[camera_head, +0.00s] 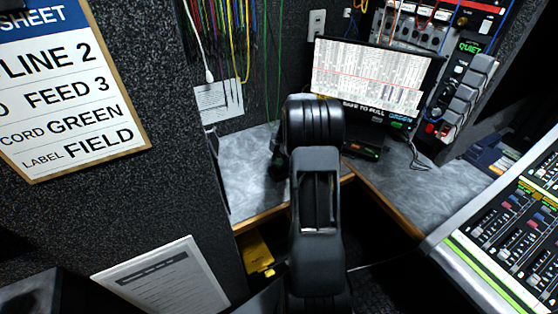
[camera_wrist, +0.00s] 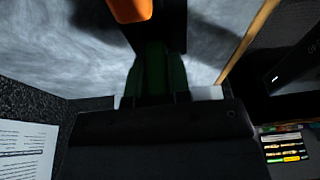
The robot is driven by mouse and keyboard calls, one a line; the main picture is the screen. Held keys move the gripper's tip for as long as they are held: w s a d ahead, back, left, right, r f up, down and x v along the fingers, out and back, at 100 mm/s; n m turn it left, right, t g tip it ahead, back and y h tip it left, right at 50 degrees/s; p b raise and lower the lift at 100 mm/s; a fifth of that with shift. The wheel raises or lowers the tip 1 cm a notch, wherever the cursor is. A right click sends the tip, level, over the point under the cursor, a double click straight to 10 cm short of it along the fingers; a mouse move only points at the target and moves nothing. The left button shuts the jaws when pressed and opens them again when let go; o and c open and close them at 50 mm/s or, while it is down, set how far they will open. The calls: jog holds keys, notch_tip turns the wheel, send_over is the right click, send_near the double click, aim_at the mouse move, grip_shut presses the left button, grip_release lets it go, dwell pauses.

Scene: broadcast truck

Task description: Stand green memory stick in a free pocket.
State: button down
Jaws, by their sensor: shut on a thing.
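My gripper (camera_head: 277,160) shows as a dark shape over the grey worktop in the head view, partly hidden by my arm. In the wrist view a dark green piece (camera_wrist: 158,72), seemingly the green memory stick, sits in the shut gripper. It is in deep shadow and its ends are hard to make out. An orange part (camera_wrist: 130,8) shows at the top edge of the wrist view; I cannot tell what it belongs to. I cannot make out a free pocket in either view.
The grey worktop (camera_head: 245,165) has a wooden edge. A monitor (camera_head: 372,80) reads "SAFE TO PULL GREEN", with a small dark device (camera_head: 362,150) below it. A mixing console (camera_head: 515,230) stands at right. A dark partition with an instruction sheet (camera_head: 70,90) is at left.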

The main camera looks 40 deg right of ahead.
jog(key=shift+f+b, duration=0.65)
jog(key=shift+f, duration=0.3)
jog(key=c, duration=1)
grip_release()
jog(key=shift+r, duration=0.1)
jog(key=p+v, duration=0.1)
jog(key=v, duration=1.2)
jog(key=shift+r+p, duration=0.35)
jog(key=shift+r, duration=0.05)
